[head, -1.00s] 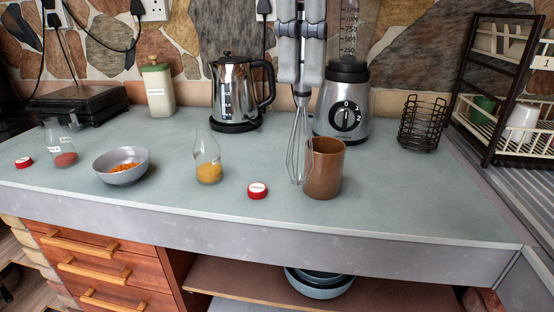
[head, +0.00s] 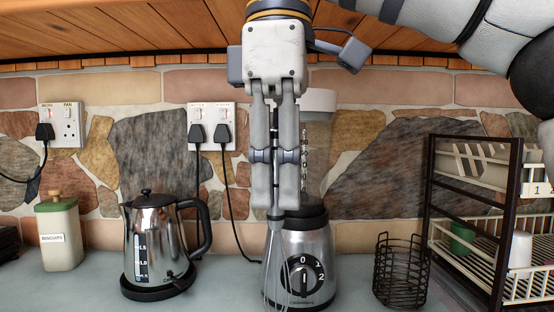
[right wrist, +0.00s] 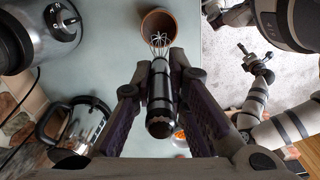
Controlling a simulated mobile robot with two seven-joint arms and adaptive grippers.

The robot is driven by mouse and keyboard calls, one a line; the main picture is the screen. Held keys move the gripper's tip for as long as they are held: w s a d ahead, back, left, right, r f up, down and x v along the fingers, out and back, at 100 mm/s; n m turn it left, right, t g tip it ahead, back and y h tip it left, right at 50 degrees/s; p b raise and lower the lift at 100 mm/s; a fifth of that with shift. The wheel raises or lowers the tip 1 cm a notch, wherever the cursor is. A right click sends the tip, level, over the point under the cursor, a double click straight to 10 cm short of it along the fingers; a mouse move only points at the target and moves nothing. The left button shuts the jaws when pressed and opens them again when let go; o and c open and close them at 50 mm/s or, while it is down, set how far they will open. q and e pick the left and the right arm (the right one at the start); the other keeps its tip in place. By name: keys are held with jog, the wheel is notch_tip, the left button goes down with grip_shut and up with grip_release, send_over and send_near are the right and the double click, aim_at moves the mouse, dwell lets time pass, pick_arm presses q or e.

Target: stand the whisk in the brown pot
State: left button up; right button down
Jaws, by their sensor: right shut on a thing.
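My right gripper (head: 274,205) points down in the head view and is shut on the whisk. The whisk's wires (head: 274,262) hang below the fingers, in front of the blender, and run out of the bottom of the picture. In the right wrist view the dark whisk handle (right wrist: 160,95) lies between the fingers (right wrist: 160,85). The brown pot (right wrist: 146,28) shows there at the top, and the wires overlap its near rim. I cannot tell whether the wire tips are inside it. The pot is outside the head view. What looks like my left gripper (right wrist: 256,54) is small at the right.
A blender (head: 318,262) stands close behind the whisk. A kettle (head: 155,245) and a biscuit jar (head: 60,235) are left of it. A wire basket (head: 401,285) and a dish rack (head: 512,215) stand to the right. Sockets with plugs (head: 212,122) are on the stone wall.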

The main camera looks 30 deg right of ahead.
aim_at(278, 284)
jog(key=shift+w+d+f, duration=0.1)
jog(key=shift+f, duration=5.85)
jog(key=c, duration=1.5)
grip_release()
notch_tip(278, 284, up, 12)
jog(key=shift+r, duration=0.1)
